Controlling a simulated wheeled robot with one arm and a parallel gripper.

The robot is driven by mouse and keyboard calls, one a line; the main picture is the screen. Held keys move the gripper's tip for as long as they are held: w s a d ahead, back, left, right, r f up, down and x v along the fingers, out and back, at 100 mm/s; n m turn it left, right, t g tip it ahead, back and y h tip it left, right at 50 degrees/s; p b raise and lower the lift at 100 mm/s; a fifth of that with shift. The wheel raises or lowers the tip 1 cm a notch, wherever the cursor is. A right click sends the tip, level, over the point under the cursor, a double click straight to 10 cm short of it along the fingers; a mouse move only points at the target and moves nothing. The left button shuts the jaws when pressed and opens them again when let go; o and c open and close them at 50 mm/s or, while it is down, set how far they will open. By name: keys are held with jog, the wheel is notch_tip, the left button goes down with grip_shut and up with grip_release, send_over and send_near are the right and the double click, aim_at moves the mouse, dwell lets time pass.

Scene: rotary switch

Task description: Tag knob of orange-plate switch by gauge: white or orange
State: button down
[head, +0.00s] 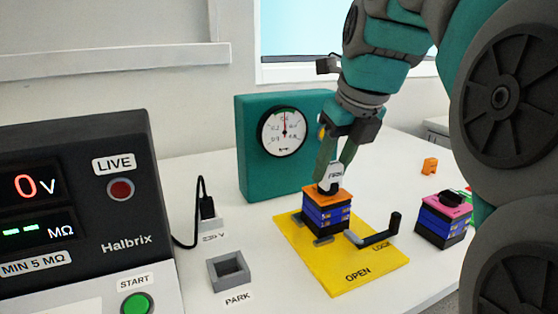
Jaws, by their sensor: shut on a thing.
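The orange-plate switch (327,214) has an orange top plate over blue and black layers and stands upright on a yellow plate. My gripper (335,176) is directly above it, pointing down, shut on a white tag (336,174) with dark lettering. The tag is at the dark knob (328,188); I cannot tell whether it is seated on it. A small orange tag-like piece (430,166) lies on the table at the right. The round gauge (284,131) on a teal box has its needle pointing nearly straight up, near a green arc.
A yellow plate (345,279) marked OPEN carries a black-handled lever (381,234). A pink-plate switch (445,219) stands to the right. A grey PARK socket (229,270), a black plug (207,207) and the Halbrix tester (75,200), showing 0 V, are at the left.

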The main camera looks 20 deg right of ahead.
jog(key=shift+c, duration=2)
grip_release()
jog(key=p+v, duration=0.1)
jog(key=v, duration=0.6)
jog(key=shift+s+r+p, duration=0.2)
jog(key=shift+r+p, duration=0.1)
jog(key=shift+r, duration=0.05)
jog(key=shift+s, duration=0.1)
